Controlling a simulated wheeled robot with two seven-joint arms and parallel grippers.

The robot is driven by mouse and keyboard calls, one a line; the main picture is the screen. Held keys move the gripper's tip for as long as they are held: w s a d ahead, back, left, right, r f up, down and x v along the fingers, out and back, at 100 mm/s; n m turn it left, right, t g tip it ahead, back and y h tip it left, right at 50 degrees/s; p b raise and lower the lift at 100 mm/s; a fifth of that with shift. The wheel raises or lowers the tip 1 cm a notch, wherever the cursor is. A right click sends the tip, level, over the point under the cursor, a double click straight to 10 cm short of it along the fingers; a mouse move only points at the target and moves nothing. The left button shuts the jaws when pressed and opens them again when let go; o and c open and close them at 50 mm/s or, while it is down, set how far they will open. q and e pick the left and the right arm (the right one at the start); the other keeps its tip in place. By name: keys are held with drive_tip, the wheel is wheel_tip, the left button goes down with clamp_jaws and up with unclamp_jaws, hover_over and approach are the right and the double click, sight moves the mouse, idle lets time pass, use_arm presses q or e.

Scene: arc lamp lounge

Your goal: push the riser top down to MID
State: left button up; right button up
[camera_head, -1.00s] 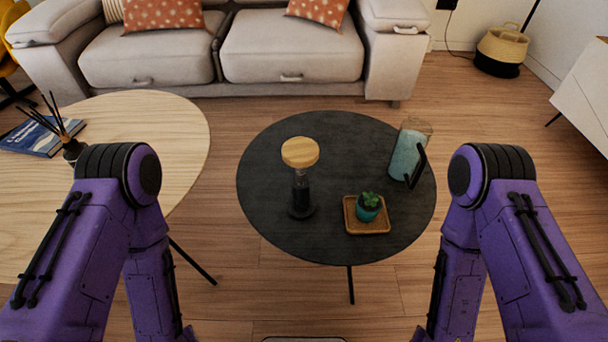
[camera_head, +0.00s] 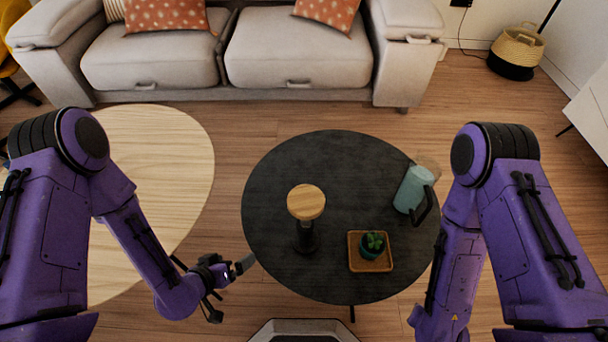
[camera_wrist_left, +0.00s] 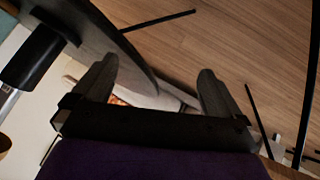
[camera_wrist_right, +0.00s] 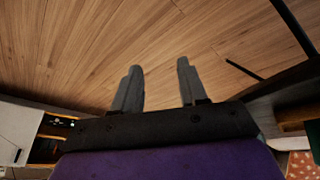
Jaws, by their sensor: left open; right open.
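The riser has a round light-wood top (camera_head: 306,202) on a dark post and base (camera_head: 306,238). It stands upright on the left front part of the round black table (camera_head: 330,155). No MID mark can be read on it. My left gripper (camera_head: 244,264) is low at the table's front left edge, apart from the riser. In the left wrist view its two fingers (camera_wrist_left: 158,88) are spread with nothing between them. My right gripper is hidden in the head view; in the right wrist view its fingers (camera_wrist_right: 158,84) are apart and empty, over the floor.
A wooden tray (camera_head: 354,256) with a small potted plant (camera_head: 372,244) sits right of the riser. A teal pitcher (camera_head: 412,188) with a dark handle stands farther right. A pale wood table (camera_head: 190,150) is at left. A sofa (camera_head: 295,60) is behind.

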use_arm(q)
drive_tip(key=w+d+r+m+t+h+p, duration=0.1)
drive_tip(key=w+d+r+m+h+p, duration=0.15)
drive_tip(key=r, duration=0.35)
drive_tip(key=w+d+r+m+t+h+p, duration=0.1)
drive_tip(key=w+d+r+m+h, duration=0.1)
drive_tip(key=d+r+m+h, duration=0.3)
drive_tip(key=m+g+h+p, duration=0.1)
drive_tip(key=m+g+h, duration=0.2)
drive_tip(key=m+h, duration=0.3)
approach(306, 199)
drive_tip(key=shift+m+y, duration=0.35)
drive_tip(key=shift+y, duration=0.2)
drive_tip(key=x, duration=1)
drive_tip(key=shift+s+r, duration=0.1)
drive_tip(key=shift+r, duration=0.05)
use_arm(e)
wheel_tip(306, 199, up, 6)
drive_tip(key=shift+f, duration=0.1)
